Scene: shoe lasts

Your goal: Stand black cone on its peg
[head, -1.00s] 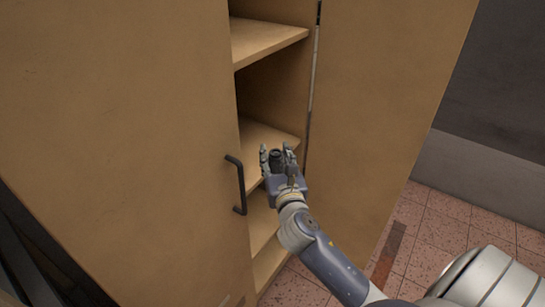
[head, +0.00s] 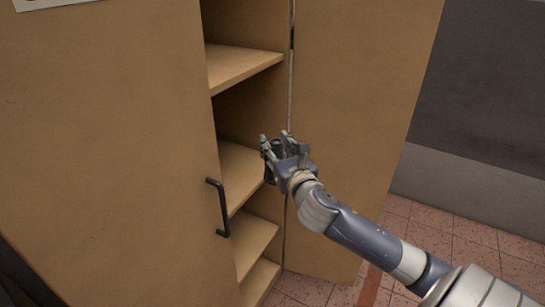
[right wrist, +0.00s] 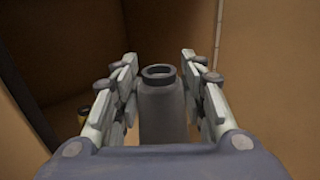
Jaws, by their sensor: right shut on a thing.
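The black cone shows in the right wrist view (right wrist: 163,112) as a dark grey, roughly cylindrical body with a narrower ringed top. It stands upright between the fingers. My right gripper (head: 280,148) is shut on it, with fingers on either side in the right wrist view (right wrist: 160,80). In the head view the gripper is at the cabinet opening, near the right door, and the fingers hide most of the cone. I cannot tell the cone's gap to the shelf. No peg can be made out. My left gripper is not in view.
A tall wooden cabinet stands open, with its left door (head: 110,150) and right door (head: 350,130) flanking several shelves (head: 245,68). A black handle (head: 219,207) sticks out from the left door. A small yellow thing (right wrist: 82,117) shows behind the left finger. Tiled floor (head: 450,235) lies at right.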

